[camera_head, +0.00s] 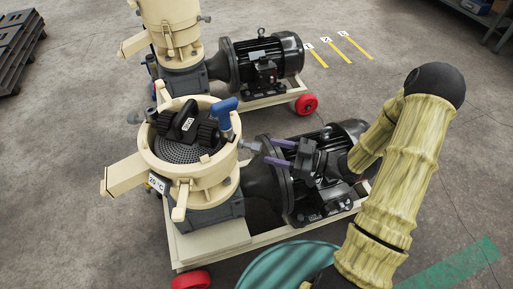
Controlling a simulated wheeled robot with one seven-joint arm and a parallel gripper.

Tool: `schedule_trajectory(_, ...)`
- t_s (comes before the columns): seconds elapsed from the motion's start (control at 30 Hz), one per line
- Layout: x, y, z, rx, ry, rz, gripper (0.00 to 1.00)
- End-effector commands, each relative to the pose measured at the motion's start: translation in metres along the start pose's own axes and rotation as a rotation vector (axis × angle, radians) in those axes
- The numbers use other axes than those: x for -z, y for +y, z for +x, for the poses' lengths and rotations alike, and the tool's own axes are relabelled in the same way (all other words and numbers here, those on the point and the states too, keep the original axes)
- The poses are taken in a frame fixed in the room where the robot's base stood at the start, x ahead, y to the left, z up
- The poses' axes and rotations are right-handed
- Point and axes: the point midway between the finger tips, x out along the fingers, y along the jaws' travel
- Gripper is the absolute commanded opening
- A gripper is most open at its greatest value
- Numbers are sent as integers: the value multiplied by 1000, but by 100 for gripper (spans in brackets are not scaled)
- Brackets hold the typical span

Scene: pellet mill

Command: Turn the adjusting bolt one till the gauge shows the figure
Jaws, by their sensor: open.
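The near pellet mill has a cream round housing (205,180) with an open top, and a black roller head (187,125) sits over a perforated die inside. A grey bolt-like part (250,146) sticks out of the housing's right side, and another (136,117) sticks out at its upper left. I cannot read which is bolt one. A small white display (156,183) on the front left seems to read 26 °C; I cannot make out another gauge. My gripper (267,151) has two purple fingers, open and empty, pointing left at the right bolt, apparently just short of it.
A blue-handled part (223,112) stands at the housing's rim. A black motor (325,165) lies under my gripper. A second mill (172,30) with its motor (268,60) stands behind. Yellow floor strips (338,50) lie at the back.

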Motion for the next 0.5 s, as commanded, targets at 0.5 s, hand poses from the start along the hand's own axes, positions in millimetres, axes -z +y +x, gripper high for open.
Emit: schedule_trajectory(0.5,0,0,61,-2,0,0,51)
